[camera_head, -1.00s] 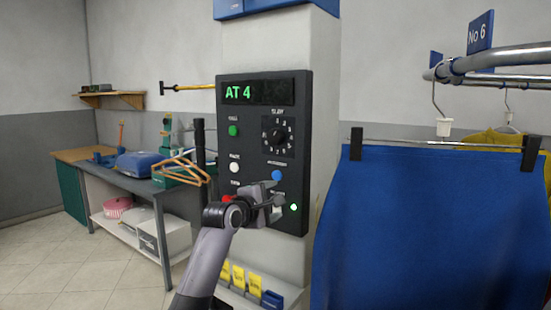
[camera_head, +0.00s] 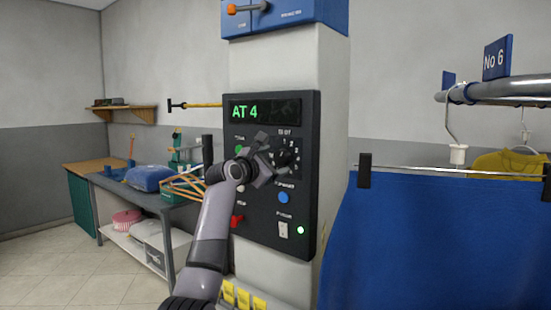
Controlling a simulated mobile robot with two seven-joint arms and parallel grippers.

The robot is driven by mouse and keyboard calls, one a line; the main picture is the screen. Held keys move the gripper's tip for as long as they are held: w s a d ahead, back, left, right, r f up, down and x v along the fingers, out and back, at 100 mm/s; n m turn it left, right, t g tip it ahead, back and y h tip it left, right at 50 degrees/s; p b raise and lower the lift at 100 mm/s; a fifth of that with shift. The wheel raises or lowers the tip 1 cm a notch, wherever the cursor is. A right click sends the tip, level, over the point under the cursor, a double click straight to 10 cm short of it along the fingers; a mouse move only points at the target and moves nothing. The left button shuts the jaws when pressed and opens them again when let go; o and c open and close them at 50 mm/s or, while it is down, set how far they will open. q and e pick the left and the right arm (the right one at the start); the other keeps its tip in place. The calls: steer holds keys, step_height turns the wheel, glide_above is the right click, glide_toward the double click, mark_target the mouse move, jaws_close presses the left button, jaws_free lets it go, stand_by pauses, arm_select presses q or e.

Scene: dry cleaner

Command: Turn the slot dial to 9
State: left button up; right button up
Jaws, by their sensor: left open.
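The slot dial (camera_head: 286,158) is a black knob ringed by small white numbers, on the right half of a dark control panel (camera_head: 262,220). The panel's display (camera_head: 264,111) reads "AT 4" in green. My left gripper (camera_head: 272,155) is open in front of the dial and overlaps its left part, so the pointer and several numbers are hidden. I cannot tell whether the fingers touch the knob. My right gripper is not in view.
Near the dial are a green button (camera_head: 241,149), a blue button (camera_head: 283,198), a red control (camera_head: 237,221) and a white switch (camera_head: 283,230). A blue garment (camera_head: 430,245) hangs from a rail (camera_head: 500,90) at right. A workbench (camera_head: 150,197) stands at left.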

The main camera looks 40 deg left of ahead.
arm_select(q)
steer(key=shift+x, duration=0.85)
steer(key=c, duration=1)
steer(key=shift+c, duration=0.2)
steer(key=shift+m, duration=0.3)
